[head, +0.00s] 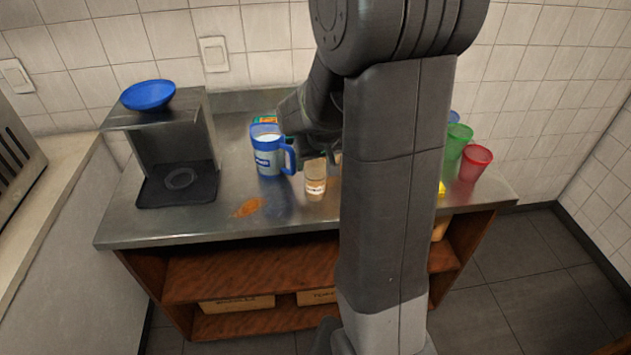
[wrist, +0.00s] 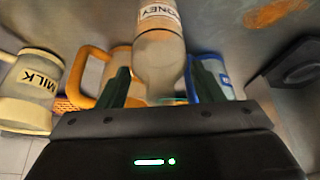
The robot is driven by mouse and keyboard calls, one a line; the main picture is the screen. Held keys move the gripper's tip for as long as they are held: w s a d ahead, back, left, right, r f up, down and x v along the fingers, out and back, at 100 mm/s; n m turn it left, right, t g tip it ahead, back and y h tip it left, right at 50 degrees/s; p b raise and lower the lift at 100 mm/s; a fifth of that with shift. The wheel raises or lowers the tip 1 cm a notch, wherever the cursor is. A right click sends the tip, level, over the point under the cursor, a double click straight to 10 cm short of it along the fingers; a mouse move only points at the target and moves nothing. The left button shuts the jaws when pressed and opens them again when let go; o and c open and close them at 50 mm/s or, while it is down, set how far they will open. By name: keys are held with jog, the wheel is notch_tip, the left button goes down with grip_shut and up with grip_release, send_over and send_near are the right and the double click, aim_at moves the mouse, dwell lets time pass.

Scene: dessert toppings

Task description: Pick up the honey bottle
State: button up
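The honey bottle (head: 315,184) stands on the metal counter in the head view, pale amber with a white label, its top partly covered by my arm. In the wrist view the honey bottle (wrist: 160,55) fills the top middle, its "HONEY" label at the upper edge. My gripper (wrist: 157,85) has its two dark fingers apart, one on each side of the bottle's narrower end. Slim gaps seem to show beside the bottle, and I see no firm contact. In the head view my gripper is mostly hidden behind my arm.
A blue jug (head: 268,160) stands close left of the bottle. In the wrist view a cream milk jug (wrist: 30,90) and an orange-handled jug (wrist: 117,62) stand left. Green (head: 458,142) and red (head: 474,163) cups stand right. An orange spill (head: 248,207) lies front left.

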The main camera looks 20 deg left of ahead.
jog(key=c, duration=1.1)
jog(key=shift+r, duration=0.1)
